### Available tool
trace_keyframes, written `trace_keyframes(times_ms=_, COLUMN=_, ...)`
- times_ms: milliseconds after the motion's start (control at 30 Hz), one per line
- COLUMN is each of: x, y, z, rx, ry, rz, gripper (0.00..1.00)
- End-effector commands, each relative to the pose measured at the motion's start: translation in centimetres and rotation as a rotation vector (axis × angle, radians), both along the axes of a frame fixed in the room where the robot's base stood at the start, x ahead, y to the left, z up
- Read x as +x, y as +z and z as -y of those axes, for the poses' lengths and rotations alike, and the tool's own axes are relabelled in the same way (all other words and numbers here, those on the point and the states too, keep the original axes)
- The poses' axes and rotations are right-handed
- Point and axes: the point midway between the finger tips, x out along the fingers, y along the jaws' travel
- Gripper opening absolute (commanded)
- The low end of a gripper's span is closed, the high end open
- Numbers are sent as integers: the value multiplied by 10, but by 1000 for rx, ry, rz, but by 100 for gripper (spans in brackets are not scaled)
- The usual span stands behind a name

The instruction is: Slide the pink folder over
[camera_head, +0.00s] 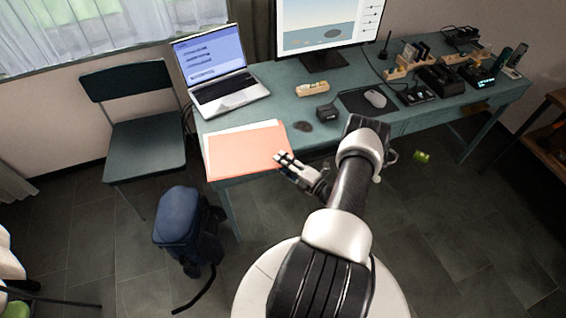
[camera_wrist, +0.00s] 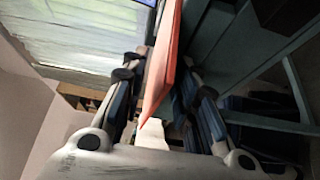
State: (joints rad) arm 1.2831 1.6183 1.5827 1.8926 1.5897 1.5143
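The pink folder (camera_head: 243,148) lies flat on the teal desk (camera_head: 352,76), at its front left, with a pale sheet edge showing along its far and left sides. My gripper (camera_head: 282,159) is at the folder's front right corner, at the desk's front edge. In the wrist view the folder (camera_wrist: 167,62) is seen nearly edge-on, between the two spread fingers of my gripper (camera_wrist: 160,82). The fingers look open, one on either side of the folder, with gaps visible. Whether either finger touches it I cannot tell.
An open laptop (camera_head: 217,80) stands behind the folder. A chair (camera_head: 143,125) and blue backpack (camera_head: 183,222) stand left of the desk.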

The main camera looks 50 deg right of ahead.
Motion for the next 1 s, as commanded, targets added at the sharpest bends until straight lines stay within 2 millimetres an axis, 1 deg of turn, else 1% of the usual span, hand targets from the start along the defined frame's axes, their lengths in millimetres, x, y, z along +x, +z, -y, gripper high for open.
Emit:
trace_keyframes(times_ms=33, x=0, y=0, z=0, rx=0, ry=0, rz=0, gripper=23)
trace_keyframes(times_ms=300, x=0, y=0, z=0, rx=0, ry=0, rz=0, gripper=5)
trace_keyframes(times_ms=400, x=0, y=0, z=0, rx=0, ry=0, rz=0, gripper=0)
trace_keyframes(times_ms=1000, x=-3, y=0, z=-2, rx=0, ry=3, rz=0, gripper=0)
